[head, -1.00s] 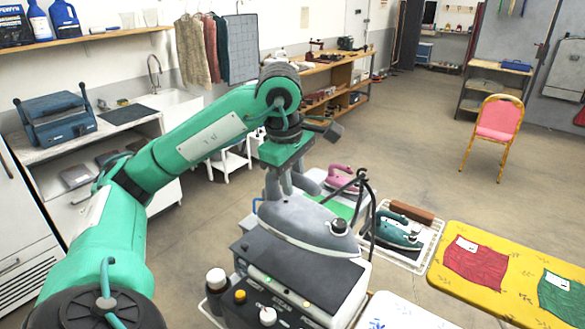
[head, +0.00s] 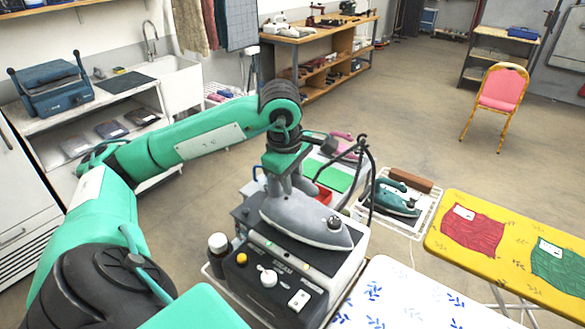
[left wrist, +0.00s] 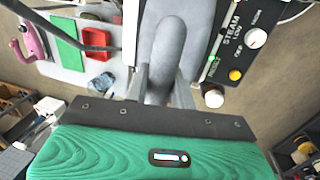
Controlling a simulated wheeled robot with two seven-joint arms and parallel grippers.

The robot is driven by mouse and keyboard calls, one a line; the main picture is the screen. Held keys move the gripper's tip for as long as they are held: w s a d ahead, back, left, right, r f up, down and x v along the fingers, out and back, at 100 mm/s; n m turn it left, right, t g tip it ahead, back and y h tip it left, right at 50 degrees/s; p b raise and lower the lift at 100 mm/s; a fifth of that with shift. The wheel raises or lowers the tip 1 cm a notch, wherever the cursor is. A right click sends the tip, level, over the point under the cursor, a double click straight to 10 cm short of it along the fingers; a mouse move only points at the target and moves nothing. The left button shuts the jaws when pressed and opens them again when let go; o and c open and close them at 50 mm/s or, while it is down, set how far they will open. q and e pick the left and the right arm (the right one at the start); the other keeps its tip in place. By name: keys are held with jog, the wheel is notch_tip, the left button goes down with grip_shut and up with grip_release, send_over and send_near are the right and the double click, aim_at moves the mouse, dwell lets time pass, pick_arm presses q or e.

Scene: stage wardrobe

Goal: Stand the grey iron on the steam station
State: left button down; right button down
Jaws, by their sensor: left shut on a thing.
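The grey iron (head: 305,222) is in my left gripper (head: 290,186), whose fingers are shut on its handle. The iron is level, right over the top of the black and white steam station (head: 283,268); I cannot tell whether its sole touches. In the left wrist view the iron's grey handle (left wrist: 165,50) lies between the fingers of the left gripper (left wrist: 160,85). The station's control panel (left wrist: 238,40) shows beside it, with a white knob and a yellow button. My right gripper is not in view.
A teal iron (head: 397,198) sits on a white wire rack at the right, and a pink iron (head: 343,141) stands behind. A dark bottle with a white cap (head: 219,255) is left of the station. A patterned white ironing board (head: 400,295) and a yellow one (head: 500,235) lie to the right.

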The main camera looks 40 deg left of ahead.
pick_arm(q)
jog(key=shift+f, duration=0.4)
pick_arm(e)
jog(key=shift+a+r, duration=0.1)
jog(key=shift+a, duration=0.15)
pick_arm(q)
jog(key=shift+f, duration=0.15)
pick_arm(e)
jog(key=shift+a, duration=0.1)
pick_arm(q)
jog(key=c, duration=1.2)
grip_release()
jog(key=shift+o, duration=0.2)
